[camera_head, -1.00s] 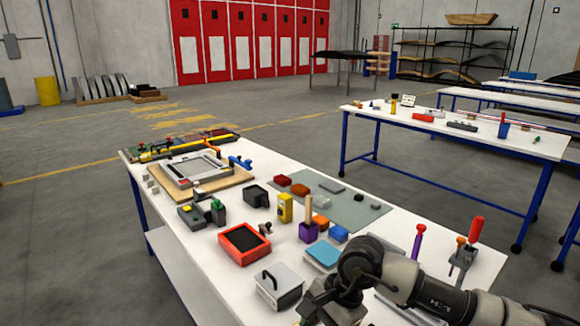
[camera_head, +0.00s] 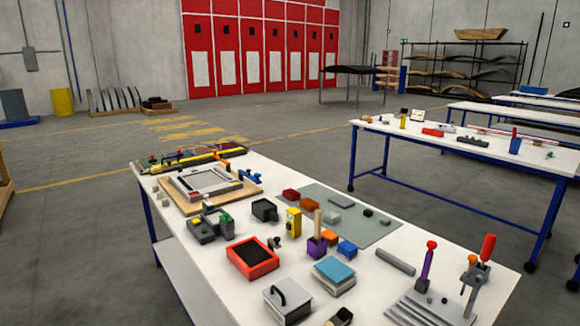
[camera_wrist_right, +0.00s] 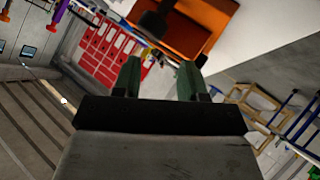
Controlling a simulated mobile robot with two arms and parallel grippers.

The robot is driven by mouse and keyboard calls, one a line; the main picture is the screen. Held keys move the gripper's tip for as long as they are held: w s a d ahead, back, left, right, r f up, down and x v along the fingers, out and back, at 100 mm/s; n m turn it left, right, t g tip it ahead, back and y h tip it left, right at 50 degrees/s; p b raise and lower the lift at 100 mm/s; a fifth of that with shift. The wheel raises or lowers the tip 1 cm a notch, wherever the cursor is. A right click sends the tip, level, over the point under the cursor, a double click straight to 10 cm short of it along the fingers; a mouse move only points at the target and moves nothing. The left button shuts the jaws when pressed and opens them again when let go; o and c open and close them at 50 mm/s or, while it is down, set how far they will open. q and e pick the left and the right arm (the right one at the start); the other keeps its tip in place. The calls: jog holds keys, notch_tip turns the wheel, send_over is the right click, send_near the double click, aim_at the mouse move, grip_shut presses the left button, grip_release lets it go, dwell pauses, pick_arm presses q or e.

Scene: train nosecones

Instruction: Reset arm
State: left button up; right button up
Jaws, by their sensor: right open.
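In the right wrist view my right gripper (camera_wrist_right: 160,80) shows two green fingers standing apart with nothing between them. It is open and empty. Beyond the fingers is an orange object (camera_wrist_right: 180,28), partly cut off by the frame. In the head view neither gripper is clearly in view. A small dark shape at the bottom edge, by the table's near side, is cut off and I cannot tell what it is. My left gripper is not in view.
A white worktable (camera_head: 215,262) holds a red tray (camera_head: 252,258), a grey handled box (camera_head: 287,300), a blue-topped block (camera_head: 334,271), a purple holder (camera_head: 317,247) and tools at its right end. A second table (camera_head: 460,145) stands behind. Grey floor is open at left.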

jog(key=s+d+f+m+g, duration=0.1)
jog(key=s+f+m+g, duration=0.1)
jog(key=s+f+g, duration=0.35)
jog(key=s+d+f+m+g, duration=0.2)
jog(key=s+m+g, duration=0.1)
jog(key=s, duration=0.6)
notch_tip(320, 180, down, 28)
jog(key=s+g, duration=0.1)
jog(key=s, duration=0.1)
jog(key=s+d+f+g, duration=0.1)
jog(key=s+d+f, duration=0.1)
jog(key=s+f, duration=1.2)
jog(key=shift+s+d+f+n, duration=0.15)
jog(key=shift+s+d+n, duration=0.2)
jog(key=shift+s, duration=0.4)
